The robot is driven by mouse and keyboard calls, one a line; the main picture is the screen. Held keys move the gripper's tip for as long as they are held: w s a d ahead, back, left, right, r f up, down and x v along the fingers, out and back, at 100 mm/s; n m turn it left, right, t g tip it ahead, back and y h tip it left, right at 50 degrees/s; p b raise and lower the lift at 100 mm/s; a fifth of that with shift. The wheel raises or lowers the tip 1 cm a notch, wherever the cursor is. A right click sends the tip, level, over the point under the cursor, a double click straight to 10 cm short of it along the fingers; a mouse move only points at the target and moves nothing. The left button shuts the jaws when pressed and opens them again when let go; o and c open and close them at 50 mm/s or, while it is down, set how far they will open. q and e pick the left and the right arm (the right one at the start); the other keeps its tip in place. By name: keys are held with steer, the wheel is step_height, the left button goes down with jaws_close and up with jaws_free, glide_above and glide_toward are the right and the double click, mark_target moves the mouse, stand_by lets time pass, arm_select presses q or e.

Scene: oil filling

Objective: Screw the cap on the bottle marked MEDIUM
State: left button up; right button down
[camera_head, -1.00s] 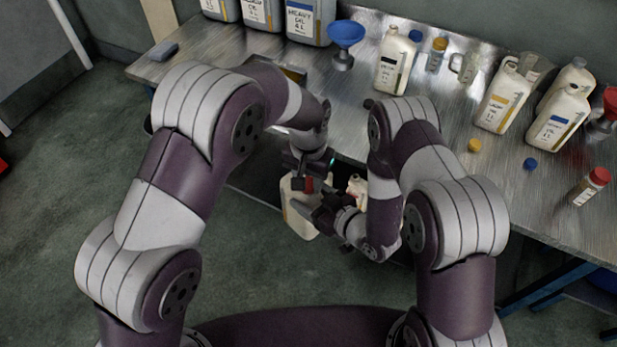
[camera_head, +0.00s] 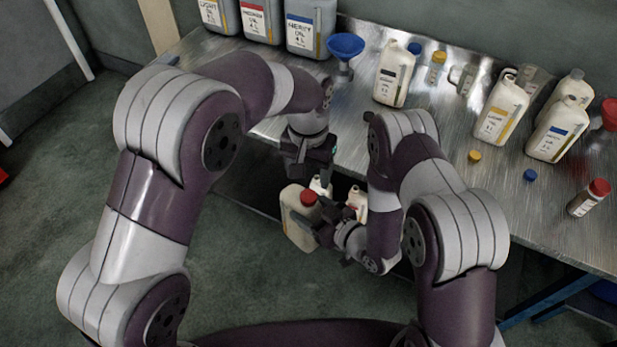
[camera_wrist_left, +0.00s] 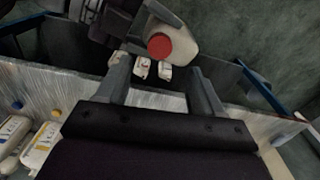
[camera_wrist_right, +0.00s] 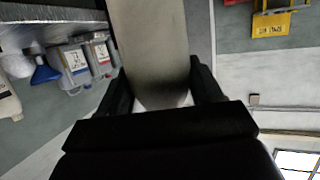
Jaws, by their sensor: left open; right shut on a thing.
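A cream bottle (camera_head: 297,225) hangs in front of the table edge with a red cap (camera_head: 308,197) on its neck. No marking on it is readable. My right gripper (camera_head: 324,222) is shut on this bottle; its body also fills the space between the fingers in the right wrist view (camera_wrist_right: 150,45). My left gripper (camera_head: 312,178) is open and empty just above the cap, apart from it. In the left wrist view the red cap (camera_wrist_left: 159,46) shows on the bottle beyond the open fingers. I cannot tell how tightly the cap sits.
On the table stand a blue funnel (camera_head: 345,46), large grey cans, a black-labelled bottle (camera_head: 394,75), a yellow-labelled bottle (camera_head: 500,108) and a blue-labelled bottle (camera_head: 557,130). A yellow cap (camera_head: 475,156) and a blue cap (camera_head: 530,175) lie loose. Small white bottles (camera_head: 357,202) show below the table edge.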

stand_by(0.4)
steer(key=shift+d, duration=0.1)
steer(key=shift+w, duration=0.15)
arm_select(q)
steer(key=s+a+r+n, duration=0.1)
steer(key=a+r+n, duration=0.1)
steer(key=a, duration=0.6)
steer(key=s+a+r+n, duration=0.1)
steer(key=a+r+n, duration=0.1)
steer(key=a, duration=0.7)
arm_select(e)
steer(key=shift+s+a+r, duration=0.1)
steer(key=shift+s+a, duration=0.1)
steer(key=shift+a, duration=0.1)
steer(key=shift+d, duration=0.25)
steer(key=shift+w, duration=0.1)
arm_select(q)
steer(key=s+a+f, duration=0.2)
steer(key=s, duration=0.3)
steer(key=s+a+f+n+t, duration=0.1)
steer(key=s+a+f, duration=0.1)
steer(key=s, duration=0.4)
steer(key=shift+s+a+f, duration=0.25)
steer(key=shift+a+f, duration=0.05)
steer(key=shift+a, duration=0.25)
arm_select(e)
steer(key=shift+a, duration=0.1)
